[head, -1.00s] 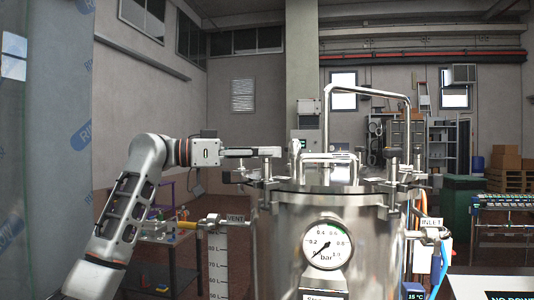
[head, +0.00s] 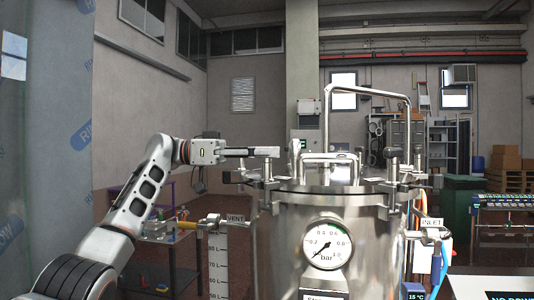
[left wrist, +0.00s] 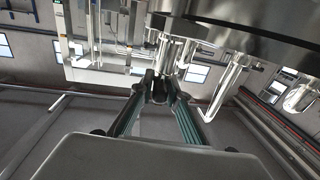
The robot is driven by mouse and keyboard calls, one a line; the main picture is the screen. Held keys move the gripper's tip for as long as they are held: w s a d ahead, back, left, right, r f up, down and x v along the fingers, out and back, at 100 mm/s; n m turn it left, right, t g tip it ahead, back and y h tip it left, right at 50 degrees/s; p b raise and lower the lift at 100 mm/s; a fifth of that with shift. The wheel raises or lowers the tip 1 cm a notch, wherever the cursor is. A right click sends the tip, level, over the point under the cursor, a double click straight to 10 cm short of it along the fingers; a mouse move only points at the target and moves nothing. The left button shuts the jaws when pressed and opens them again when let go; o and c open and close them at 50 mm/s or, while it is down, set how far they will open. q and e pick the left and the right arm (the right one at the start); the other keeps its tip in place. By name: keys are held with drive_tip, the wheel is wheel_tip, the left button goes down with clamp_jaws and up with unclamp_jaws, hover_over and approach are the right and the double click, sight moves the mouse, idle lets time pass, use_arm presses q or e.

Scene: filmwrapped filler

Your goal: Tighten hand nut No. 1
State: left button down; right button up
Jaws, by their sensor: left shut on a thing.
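The steel vessel (head: 330,195) stands in the middle of the head view, its lid held by several clamps with upright bolts. My left gripper (head: 268,151) reaches in level from the left at the top of the left clamp bolt (head: 267,167). In the left wrist view the two fingers (left wrist: 158,94) close around a small dark piece, the hand nut (left wrist: 159,86). The fingers largely hide this nut in the head view. I see no number on it. Another hand nut (head: 391,152) tops a clamp at the right. My right gripper is out of view.
A pressure gauge (head: 326,245) is on the vessel's front. A tall bent pipe (head: 366,91) and a low handle (head: 330,158) rise above the lid. The VENT valve (head: 212,222) sticks out at the left below my arm, and the INLET valve (head: 430,234) at the right.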

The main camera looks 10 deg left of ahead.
use_arm(q)
drive_tip(key=c, duration=2)
unclamp_jaws()
drive_tip(key=shift+s+a, duration=0.15)
drive_tip(key=shift+a, duration=1.1)
drive_tip(key=shift+s+a, duration=0.2)
drive_tip(key=shift+a, duration=1)
drive_tip(key=shift+s+a, duration=0.15)
drive_tip(key=shift+a, duration=1.1)
